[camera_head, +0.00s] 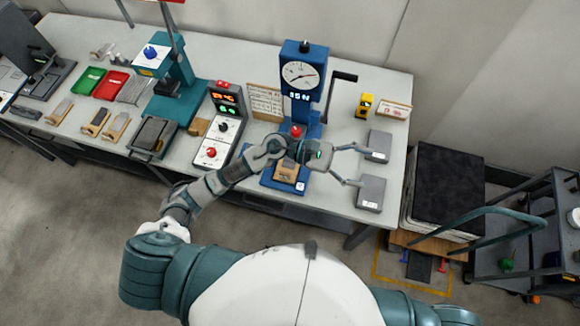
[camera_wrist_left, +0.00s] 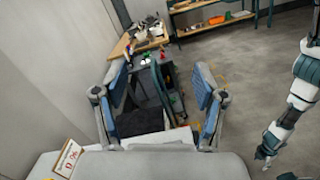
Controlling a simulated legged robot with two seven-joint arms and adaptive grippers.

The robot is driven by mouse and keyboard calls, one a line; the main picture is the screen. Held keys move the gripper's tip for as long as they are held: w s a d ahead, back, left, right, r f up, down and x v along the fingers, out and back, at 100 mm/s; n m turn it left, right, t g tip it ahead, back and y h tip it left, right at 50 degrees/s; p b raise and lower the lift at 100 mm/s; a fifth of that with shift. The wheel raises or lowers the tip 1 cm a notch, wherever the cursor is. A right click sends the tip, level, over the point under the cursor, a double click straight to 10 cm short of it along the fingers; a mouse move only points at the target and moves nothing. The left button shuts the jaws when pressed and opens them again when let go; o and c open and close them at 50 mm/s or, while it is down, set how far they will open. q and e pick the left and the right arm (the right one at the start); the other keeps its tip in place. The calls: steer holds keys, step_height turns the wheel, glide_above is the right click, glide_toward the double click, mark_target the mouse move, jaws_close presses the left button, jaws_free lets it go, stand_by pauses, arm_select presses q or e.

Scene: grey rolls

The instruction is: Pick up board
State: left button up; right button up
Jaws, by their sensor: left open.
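No single thing is clearly marked as the board. An upright board-like panel (camera_head: 265,102) with printed lines stands behind the blue press, left of its column. A small wooden piece (camera_head: 286,171) lies on the press base, partly under my left arm. My left gripper (camera_head: 374,169) reaches right past the press above the bench; its two grey finger pads are spread wide with nothing between them. The left wrist view also shows the open left gripper (camera_wrist_left: 161,95). My right gripper (camera_wrist_left: 265,154) shows small at the right there; its jaws are unclear.
The bench (camera_head: 225,62) carries a blue gauge press (camera_head: 303,75), a control box (camera_head: 215,140), a green tray (camera_head: 89,81) and a red tray (camera_head: 111,86). A black-topped stack (camera_head: 447,182) and a cart (camera_head: 530,235) stand to the right.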

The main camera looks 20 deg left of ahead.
arm_select(q)
step_height(320, 180, down, 5)
steer(key=s+a+m+g+y, duration=0.1)
steer(key=a+m+g+y, duration=0.1)
steer(key=m+y, duration=0.35)
steer(key=m+t+y+p, duration=0.25)
steer(key=m+y, duration=0.55)
steer(key=y, duration=0.6)
glide_above(286, 173)
steer(key=shift+t, duration=0.45)
steer(key=f, duration=1.5)
steer(key=shift+a+f+b, duration=0.1)
steer(key=shift+a+b, duration=0.25)
steer(key=shift+a, duration=0.05)
steer(key=shift+h, duration=0.25)
steer(key=f, duration=0.2)
steer(key=a+f, duration=0.1)
steer(key=f, duration=0.2)
steer(key=shift+p, duration=0.35)
steer(key=f, duration=0.1)
steer(key=d+f+p, duration=0.1)
steer(key=f, duration=0.2)
steer(key=shift+w+d+f, duration=0.1)
steer(key=shift+d, duration=0.15)
steer(key=shift+d+f, duration=0.15)
steer(key=shift+f, duration=0.35)
arm_select(e)
step_height(286, 173, up, 4)
